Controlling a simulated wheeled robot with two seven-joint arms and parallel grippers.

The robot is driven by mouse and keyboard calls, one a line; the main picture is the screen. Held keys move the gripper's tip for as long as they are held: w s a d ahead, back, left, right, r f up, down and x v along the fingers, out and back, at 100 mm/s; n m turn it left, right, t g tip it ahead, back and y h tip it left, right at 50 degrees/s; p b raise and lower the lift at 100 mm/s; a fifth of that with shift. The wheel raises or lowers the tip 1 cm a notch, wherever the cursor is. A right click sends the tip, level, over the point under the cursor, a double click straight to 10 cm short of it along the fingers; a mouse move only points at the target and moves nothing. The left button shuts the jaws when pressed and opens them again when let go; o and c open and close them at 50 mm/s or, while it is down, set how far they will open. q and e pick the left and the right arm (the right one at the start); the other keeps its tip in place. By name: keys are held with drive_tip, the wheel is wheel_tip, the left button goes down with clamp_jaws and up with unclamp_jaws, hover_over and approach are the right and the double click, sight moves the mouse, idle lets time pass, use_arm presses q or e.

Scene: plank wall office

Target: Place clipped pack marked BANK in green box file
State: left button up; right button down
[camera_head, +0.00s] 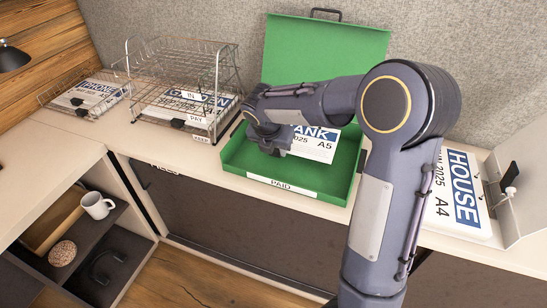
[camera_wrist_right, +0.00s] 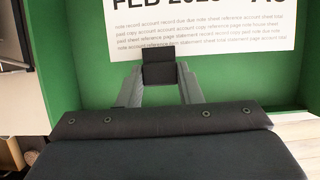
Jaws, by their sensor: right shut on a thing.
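The pack marked BANK (camera_head: 316,145) is a white sheaf with a blue band and "A5" on it. My right gripper (camera_head: 274,140) is shut on it at its left part, which the gripper partly hides. The green box file (camera_head: 337,186) stands open on the counter with its lid raised behind; its front label reads PAID. The pack is over the box's inside; I cannot tell whether it touches the floor. In the right wrist view the jaws (camera_wrist_right: 158,68) meet at the near edge of the pack (camera_wrist_right: 215,30), with green box (camera_wrist_right: 60,80) around it. My left gripper is not in view.
Left of the box stands a wire rack (camera_head: 213,77) holding the GARDEN pack (camera_head: 188,104). A wire tray with the PHONE pack (camera_head: 93,92) is farther left. The HOUSE pack (camera_head: 459,195) lies at right in a white open file (camera_head: 522,190). A mug (camera_head: 97,205) stands on a lower shelf.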

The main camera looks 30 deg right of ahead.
sight(274, 156)
drive_tip(key=shift+w+f, duration=0.2)
drive_tip(key=shift+f, duration=0.05)
drive_tip(key=shift+w+f+b, duration=0.2)
drive_tip(key=shift+f+b, duration=0.3)
drive_tip(key=shift+f, duration=1.25)
drive_tip(key=c, duration=1)
unclamp_jaws()
drive_tip(key=shift+f, duration=0.1)
